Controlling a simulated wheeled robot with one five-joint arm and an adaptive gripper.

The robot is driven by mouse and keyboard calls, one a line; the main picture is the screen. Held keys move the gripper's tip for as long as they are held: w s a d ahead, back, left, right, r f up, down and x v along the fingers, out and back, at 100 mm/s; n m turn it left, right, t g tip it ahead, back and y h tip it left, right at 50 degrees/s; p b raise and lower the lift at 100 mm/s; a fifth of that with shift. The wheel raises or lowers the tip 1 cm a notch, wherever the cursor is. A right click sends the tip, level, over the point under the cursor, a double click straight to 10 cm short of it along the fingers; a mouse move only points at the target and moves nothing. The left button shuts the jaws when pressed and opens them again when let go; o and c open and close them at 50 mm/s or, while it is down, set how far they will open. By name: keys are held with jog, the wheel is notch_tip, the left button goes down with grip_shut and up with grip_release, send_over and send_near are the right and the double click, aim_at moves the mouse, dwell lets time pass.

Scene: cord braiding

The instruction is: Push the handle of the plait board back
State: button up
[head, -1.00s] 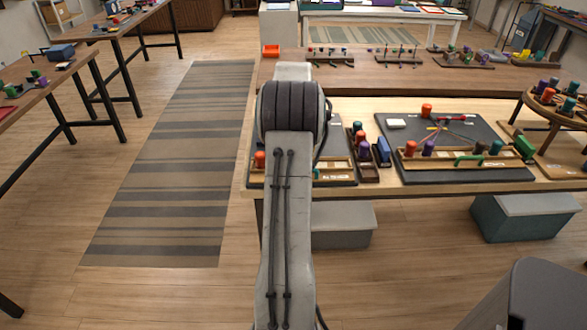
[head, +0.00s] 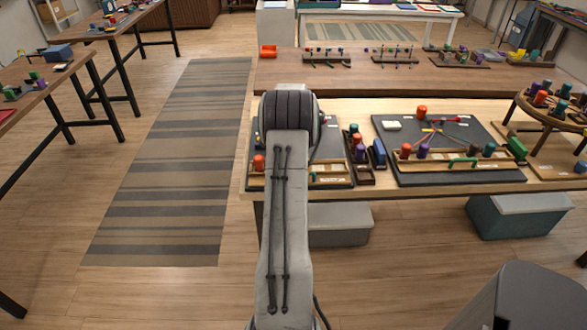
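A dark board (head: 392,137) with coloured cords meeting near a red piece lies on the right half of the front table; it looks like the plait board. A wooden bar (head: 412,168) along its near edge carries several coloured bobbins. A green handle (head: 463,162) sits on this bar. My arm stands in the middle of the picture, left of this board, and points away toward the table. My gripper is hidden behind the arm, so its state does not show.
A second dark board (head: 340,147) is partly hidden behind my arm. A narrow bobbin tray (head: 364,178) stands between the boards. A round stand (head: 551,112) with bobbins is at the right. Grey boxes (head: 340,222) (head: 515,216) sit below the table. The striped rug (head: 170,170) at left is clear.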

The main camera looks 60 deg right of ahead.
jog(key=shift+f, duration=0.35)
grip_shut()
dwell(0.4)
dwell(0.4)
